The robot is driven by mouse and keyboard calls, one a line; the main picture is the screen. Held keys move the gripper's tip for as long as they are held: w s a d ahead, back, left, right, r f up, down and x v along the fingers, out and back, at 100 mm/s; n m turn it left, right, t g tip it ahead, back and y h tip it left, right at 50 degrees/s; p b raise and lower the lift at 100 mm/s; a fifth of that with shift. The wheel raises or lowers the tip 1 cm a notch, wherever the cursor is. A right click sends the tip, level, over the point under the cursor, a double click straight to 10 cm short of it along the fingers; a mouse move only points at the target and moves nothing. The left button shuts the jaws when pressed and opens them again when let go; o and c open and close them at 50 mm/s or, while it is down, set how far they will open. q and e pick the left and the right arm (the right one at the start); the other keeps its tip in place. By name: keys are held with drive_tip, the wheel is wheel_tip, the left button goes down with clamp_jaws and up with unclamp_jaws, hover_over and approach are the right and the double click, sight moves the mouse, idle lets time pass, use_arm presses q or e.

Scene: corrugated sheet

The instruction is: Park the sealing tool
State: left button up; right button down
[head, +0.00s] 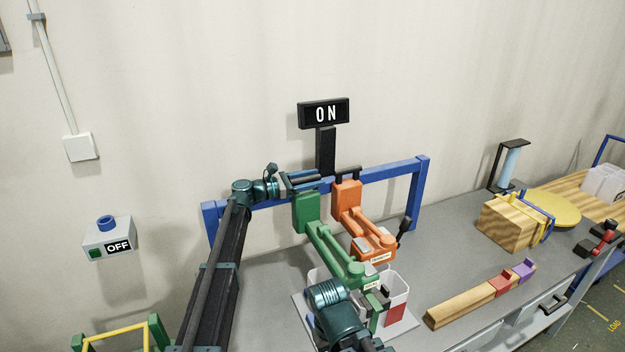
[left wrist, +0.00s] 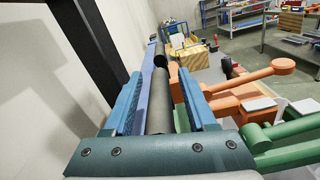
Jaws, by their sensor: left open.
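A green tool (head: 308,212) and an orange tool (head: 347,197) stand side by side at the blue rail (head: 390,172), their jointed arms reaching toward the front. Their small labels are too small to read, so I cannot tell which is the sealing tool. My left gripper (head: 303,181) is open at the top of the green tool. In the left wrist view, its blue fingers lie on either side of a dark round bar (left wrist: 160,105). My right arm's teal wrist is at the bottom, by the green tool's front end; its fingers cannot be made out clearly.
A white bin (head: 398,290) with a red patch sits below the tools. A wooden bar (head: 465,302) with red and purple blocks and a wooden box (head: 507,225) lie to the right. Grey table (head: 440,250) is bare between.

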use_arm(q)
clamp_jaws()
idle(1.3)
